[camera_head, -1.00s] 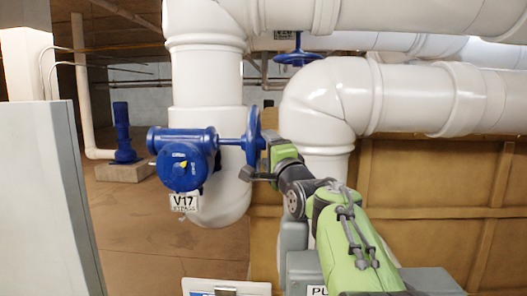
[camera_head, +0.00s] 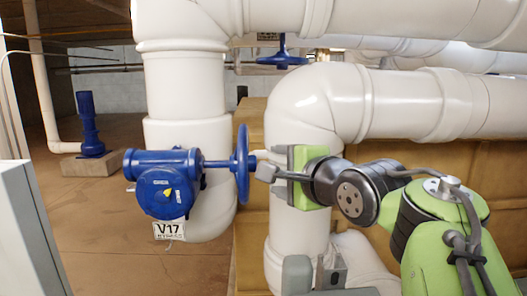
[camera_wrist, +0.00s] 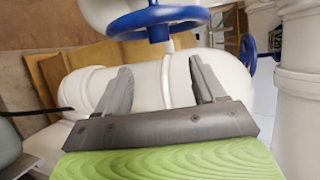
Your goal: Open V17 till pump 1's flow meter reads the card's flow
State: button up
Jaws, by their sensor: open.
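The V17 valve (camera_head: 163,183) is a blue body with a yellow pointer on its round face. Its tag (camera_head: 169,230) reads V17, with smaller text below. Its blue handwheel (camera_head: 241,163) is seen nearly edge-on at the right end of a horizontal stem. My gripper (camera_head: 262,165) is just right of the wheel, its fingers pointing towards it; contact is unclear there. In the wrist view, my gripper (camera_wrist: 160,68) has its two fingers apart with nothing between them, and the wheel (camera_wrist: 158,20) lies beyond the fingertips. No flow meter or card is in view.
Thick white pipes (camera_head: 420,105) run above and behind my arm. Another blue handwheel (camera_head: 282,60) sits higher up at the back. A blue fitting (camera_head: 88,125) stands on a block at left. A grey cabinet (camera_head: 30,230) edges the left. Floor left of V17 is open.

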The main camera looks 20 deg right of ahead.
aim_at(255, 169)
jog(key=p+x, duration=0.2)
jog(key=x, duration=1.3)
jog(key=shift+w+a+f, duration=0.1)
jog(key=shift+w+f, duration=0.05)
jog(key=shift+w, duration=0.05)
jog(key=shift+s, duration=0.1)
jog(key=shift+c, duration=1.2)
grip_shut()
jog(key=t+b, duration=0.1)
jog(key=b, duration=0.3)
jog(key=shift+f+n, duration=0.3)
jog(key=shift+f, duration=0.1)
jog(key=t+b, duration=0.2)
jog(key=b, duration=0.3)
jog(key=shift+n, duration=0.3)
jog(key=shift+r+n+t+b, duration=0.3)
jog(key=shift+t+b, duration=0.4)
jog(key=shift+b, duration=0.3)
